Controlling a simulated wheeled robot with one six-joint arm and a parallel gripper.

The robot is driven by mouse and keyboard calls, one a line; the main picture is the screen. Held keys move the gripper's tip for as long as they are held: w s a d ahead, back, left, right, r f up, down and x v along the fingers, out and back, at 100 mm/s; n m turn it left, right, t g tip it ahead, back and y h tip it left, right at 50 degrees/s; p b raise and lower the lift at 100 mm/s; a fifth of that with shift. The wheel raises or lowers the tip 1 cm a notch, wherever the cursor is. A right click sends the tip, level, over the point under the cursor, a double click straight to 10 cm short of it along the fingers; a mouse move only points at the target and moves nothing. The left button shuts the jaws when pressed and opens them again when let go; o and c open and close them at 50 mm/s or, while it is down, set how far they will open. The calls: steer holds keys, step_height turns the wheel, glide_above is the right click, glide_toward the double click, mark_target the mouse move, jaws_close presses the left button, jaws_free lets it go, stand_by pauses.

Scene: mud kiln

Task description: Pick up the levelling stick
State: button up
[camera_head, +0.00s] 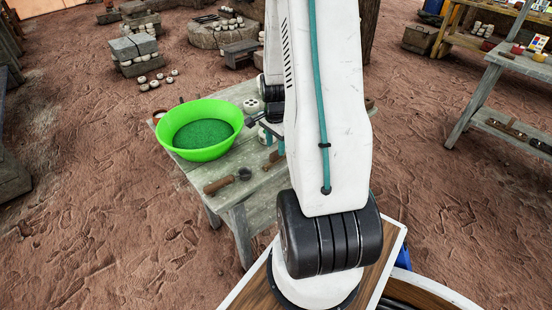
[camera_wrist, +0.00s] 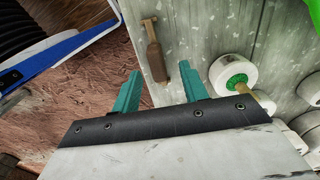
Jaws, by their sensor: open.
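A brown wooden tool with a thick handle and a small crosswise head (camera_wrist: 154,50) lies on the grey table near its edge in the wrist view. It looks like the levelling stick, but I cannot be sure. My gripper (camera_wrist: 161,82) is open, its two teal fingers apart and empty. The tool lies beyond the fingertips, in line with the gap between them. In the head view a brown piece (camera_head: 272,159) lies just below my gripper, which is partly hidden behind my arm; it may be the same tool. Another brown handled tool (camera_head: 219,185) lies near the front edge.
A green bowl (camera_head: 226,110) stands on the table (camera_head: 238,208), left of my arm. A white round piece with a green centre (camera_wrist: 233,75) sits right of my fingers, with more white pieces (camera_wrist: 285,137) beyond. Stone blocks (camera_head: 137,66) stand behind left; another table (camera_head: 500,63) stands right.

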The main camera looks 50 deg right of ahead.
mark_target(276, 152)
steer(key=f, duration=0.4)
steer(key=shift+s+f, duration=0.2)
steer(key=c, duration=0.9)
steer(key=shift+r, duration=0.1)
steer(key=shift+c, duration=0.2)
